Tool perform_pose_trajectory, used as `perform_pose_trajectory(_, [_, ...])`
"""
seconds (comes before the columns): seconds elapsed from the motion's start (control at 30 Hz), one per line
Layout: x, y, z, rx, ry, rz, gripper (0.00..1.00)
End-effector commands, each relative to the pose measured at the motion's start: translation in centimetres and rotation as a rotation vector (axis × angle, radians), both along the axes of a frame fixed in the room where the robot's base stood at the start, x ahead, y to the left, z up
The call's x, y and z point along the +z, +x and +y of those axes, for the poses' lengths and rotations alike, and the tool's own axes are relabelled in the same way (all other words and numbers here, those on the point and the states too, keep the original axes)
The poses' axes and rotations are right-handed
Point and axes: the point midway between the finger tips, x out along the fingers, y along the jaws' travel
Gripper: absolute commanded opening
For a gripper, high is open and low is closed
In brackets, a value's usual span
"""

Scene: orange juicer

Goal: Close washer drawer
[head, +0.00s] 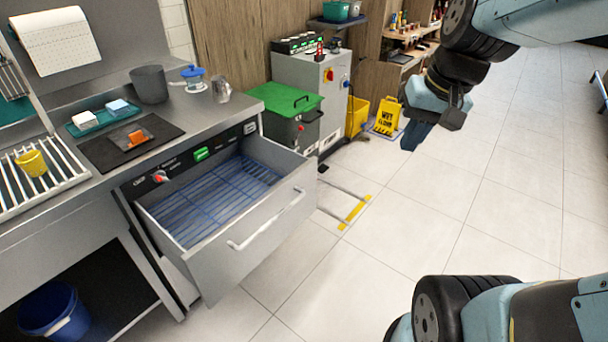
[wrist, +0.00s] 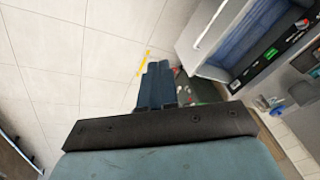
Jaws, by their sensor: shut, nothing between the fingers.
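The washer drawer (head: 252,242) is pulled out from under the steel counter in the head view. It is a grey box with a white bar handle (head: 266,222) on its front and a blue wire rack (head: 215,200) inside. The drawer also shows at the upper right of the wrist view (wrist: 207,42). My gripper (head: 414,136) is in the air to the right of the drawer, well apart from it. Its dark blue fingers are together and empty, and they show in the middle of the wrist view (wrist: 158,85).
A green-lidded bin (head: 285,100) stands behind the drawer. A yellow wet-floor sign (head: 387,116) stands farther back. The tiled floor right of the drawer is clear.

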Motion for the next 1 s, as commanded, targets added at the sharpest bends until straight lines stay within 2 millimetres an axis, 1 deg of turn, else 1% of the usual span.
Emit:
perform_pose_trajectory(0.03, [-1.0,0.7,0.4,-0.013,0.030,0.045,0.00])
perform_pose_trajectory(0.6, [-10.3,7.4,4.8,-0.168,0.431,0.433,0.00])
perform_pose_trajectory(1.0, [-16.9,11.9,6.9,-0.345,0.755,0.646,0.00])
